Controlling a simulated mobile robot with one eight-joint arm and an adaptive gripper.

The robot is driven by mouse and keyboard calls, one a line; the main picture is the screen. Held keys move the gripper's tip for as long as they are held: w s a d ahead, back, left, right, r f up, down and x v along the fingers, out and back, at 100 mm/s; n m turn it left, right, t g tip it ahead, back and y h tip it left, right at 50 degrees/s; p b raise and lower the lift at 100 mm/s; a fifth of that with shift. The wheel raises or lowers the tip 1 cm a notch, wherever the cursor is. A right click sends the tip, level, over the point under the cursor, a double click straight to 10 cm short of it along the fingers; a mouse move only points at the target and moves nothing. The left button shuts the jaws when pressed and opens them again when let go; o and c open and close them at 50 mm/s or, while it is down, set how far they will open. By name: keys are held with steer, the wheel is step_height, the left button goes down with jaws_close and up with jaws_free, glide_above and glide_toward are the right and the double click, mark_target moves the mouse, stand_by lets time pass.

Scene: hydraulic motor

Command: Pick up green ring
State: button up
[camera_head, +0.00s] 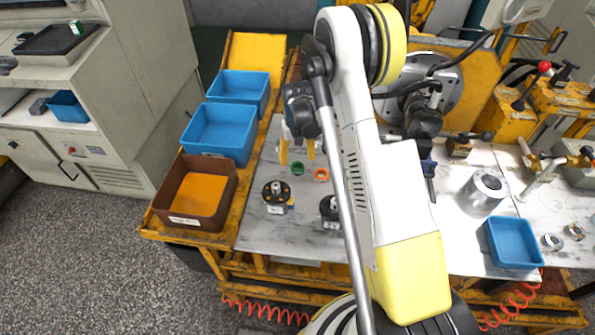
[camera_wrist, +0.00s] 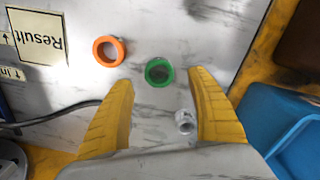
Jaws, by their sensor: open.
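The green ring (camera_head: 297,168) lies flat on the white marbled tabletop (camera_head: 262,232), just left of an orange ring (camera_head: 321,174) in the head view. My gripper (camera_head: 297,158) is open and empty, its yellow fingers pointing down above the table near the green ring. In the wrist view the green ring (camera_wrist: 159,71) shows between and just beyond the fingertips of my gripper (camera_wrist: 160,76), apart from both fingers. The orange ring (camera_wrist: 108,51) lies to its left in that view.
Two black motor parts (camera_head: 276,195) (camera_head: 331,210) stand in front of the rings. A small white fitting (camera_wrist: 184,122) lies between the fingers in the wrist view. Blue bins (camera_head: 218,133) and a brown bin (camera_head: 166,183) line the left edge. A paper "Result" label (camera_wrist: 36,37) lies near the orange ring.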

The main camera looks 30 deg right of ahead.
mark_target(298, 168)
step_height(298, 168, down, 5)
steer(key=b, duration=0.2)
steer(key=shift+s+f+b, duration=0.1)
steer(key=shift+f+b, duration=0.05)
steer(key=shift+b, duration=0.15)
steer(key=c, duration=0.9)
steer(key=shift+r, duration=0.25)
